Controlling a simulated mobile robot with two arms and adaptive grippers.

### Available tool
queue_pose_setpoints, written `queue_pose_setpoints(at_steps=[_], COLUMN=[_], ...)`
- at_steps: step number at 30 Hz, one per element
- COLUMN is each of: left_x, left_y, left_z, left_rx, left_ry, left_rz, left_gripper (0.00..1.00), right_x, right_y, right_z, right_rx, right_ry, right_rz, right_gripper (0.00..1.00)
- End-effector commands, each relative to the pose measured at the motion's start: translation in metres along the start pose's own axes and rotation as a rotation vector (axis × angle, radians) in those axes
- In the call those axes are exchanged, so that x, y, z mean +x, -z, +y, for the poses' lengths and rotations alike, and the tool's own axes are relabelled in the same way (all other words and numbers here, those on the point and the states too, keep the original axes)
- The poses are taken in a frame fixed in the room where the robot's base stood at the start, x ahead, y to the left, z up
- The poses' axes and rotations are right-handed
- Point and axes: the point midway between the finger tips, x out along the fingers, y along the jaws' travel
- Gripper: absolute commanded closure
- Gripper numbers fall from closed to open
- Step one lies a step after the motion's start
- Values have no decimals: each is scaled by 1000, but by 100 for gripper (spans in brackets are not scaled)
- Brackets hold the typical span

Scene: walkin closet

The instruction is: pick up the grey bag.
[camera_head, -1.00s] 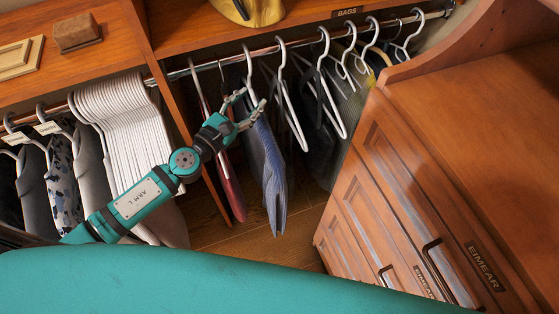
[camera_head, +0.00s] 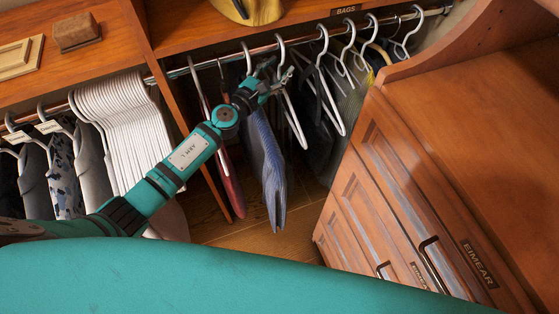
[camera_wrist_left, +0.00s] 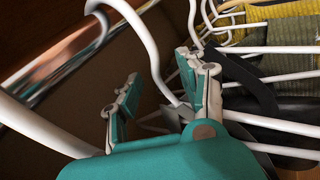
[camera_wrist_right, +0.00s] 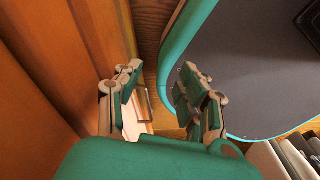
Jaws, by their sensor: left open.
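No thing is plainly marked as the grey bag. A dark grey, strap-like piece (camera_wrist_left: 248,80) hangs among white hangers in the left wrist view, and a dark, partly see-through item (camera_head: 322,150) hangs right of the blue-grey striped piece (camera_head: 267,165) in the head view. I cannot tell whether either is the bag. My left gripper (camera_head: 277,72) is just below the rail, among the hangers; it is open in the left wrist view (camera_wrist_left: 160,85), with a white hanger (camera_wrist_left: 150,45) showing between its fingers. My right gripper (camera_wrist_right: 160,88) is open and empty, low beside wooden panels.
The metal rail (camera_head: 290,43) runs under a shelf labelled BAGS (camera_head: 346,11). A yellow and dark object (camera_head: 248,10) sits on that shelf. A wooden drawer cabinet (camera_head: 400,190) stands at the right. White hangers and clothes (camera_head: 120,110) fill the left rail. Some floor (camera_head: 250,235) is clear.

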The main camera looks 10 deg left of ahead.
Motion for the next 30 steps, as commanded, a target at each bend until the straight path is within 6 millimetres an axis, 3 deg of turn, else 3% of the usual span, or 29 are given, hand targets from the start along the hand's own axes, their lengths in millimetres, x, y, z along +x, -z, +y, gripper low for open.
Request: queue_pose_setpoints(at_steps=[5,15,30], left_x=[0,-1,0], left_y=[0,0,-1], left_z=[0,0,0], left_rx=[0,-1,1], left_ry=[0,0,1], left_rz=[0,1,-2], left_gripper=[59,100,100], right_x=[0,0,0], right_y=[-1,-1,-1], right_z=[0,4,6], right_rx=[0,-2,-4], right_ry=[0,-4,-7], right_rz=[-1,-1,0], right_gripper=[60,60,60])
